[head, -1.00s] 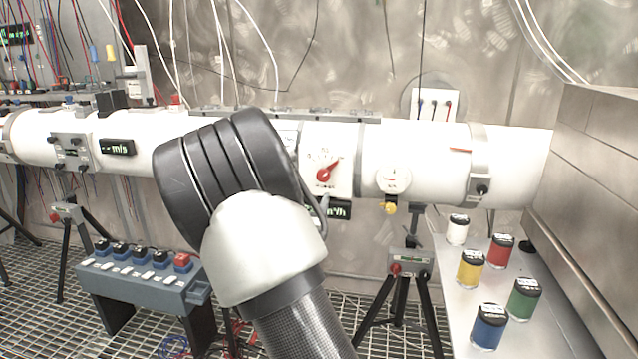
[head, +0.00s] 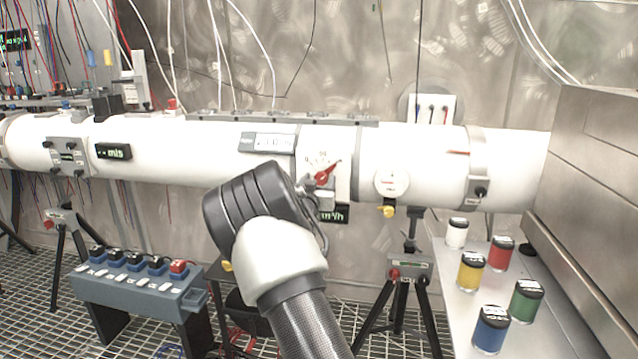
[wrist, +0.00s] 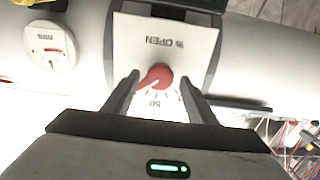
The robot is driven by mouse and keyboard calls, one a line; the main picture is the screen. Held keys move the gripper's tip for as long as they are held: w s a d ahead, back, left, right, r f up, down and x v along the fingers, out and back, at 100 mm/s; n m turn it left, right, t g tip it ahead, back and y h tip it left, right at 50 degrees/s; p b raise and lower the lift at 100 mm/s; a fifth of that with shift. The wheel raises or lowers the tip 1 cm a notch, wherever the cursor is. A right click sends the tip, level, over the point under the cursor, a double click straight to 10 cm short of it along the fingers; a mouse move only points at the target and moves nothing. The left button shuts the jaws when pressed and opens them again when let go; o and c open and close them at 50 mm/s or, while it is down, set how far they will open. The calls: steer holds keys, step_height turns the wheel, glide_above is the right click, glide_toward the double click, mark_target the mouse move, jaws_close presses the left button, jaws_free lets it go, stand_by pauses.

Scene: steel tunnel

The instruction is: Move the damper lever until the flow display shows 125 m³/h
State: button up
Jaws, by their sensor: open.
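The red damper lever (head: 326,175) sits on a white dial plate (head: 315,160) on the white pipe, its pointer tilted up to the right in the head view. In the wrist view the lever (wrist: 156,77) lies between the two fingers, below the "% OPEN" print. My gripper (wrist: 157,85) is open, one finger on each side of the lever with gaps visible. In the head view my wrist hides most of the gripper. The flow display (head: 334,215) shows below the plate with only "m³/h" readable; its number is hidden behind my arm.
A round gauge (head: 391,182) with a yellow knob is right of the dial. A speed display (head: 113,151) is at left. Several coloured jars stand on a bench (head: 455,300) at right. A blue switch box (head: 140,285) and tripods (head: 400,270) stand below the pipe.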

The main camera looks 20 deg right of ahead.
steer(key=c, duration=1.1)
steer(key=shift+o, duration=0.2)
steer(key=n+p, duration=0.2)
steer(key=n, duration=0.3)
steer(key=shift+a+p, duration=0.1)
steer(key=shift+p, duration=0.2)
steer(key=shift+w+f+n+p, duration=0.1)
steer(key=shift+n+p, duration=0.4)
steer(key=shift+n, duration=1.9)
steer(key=o, duration=1.1)
steer(key=shift+c, duration=0.2)
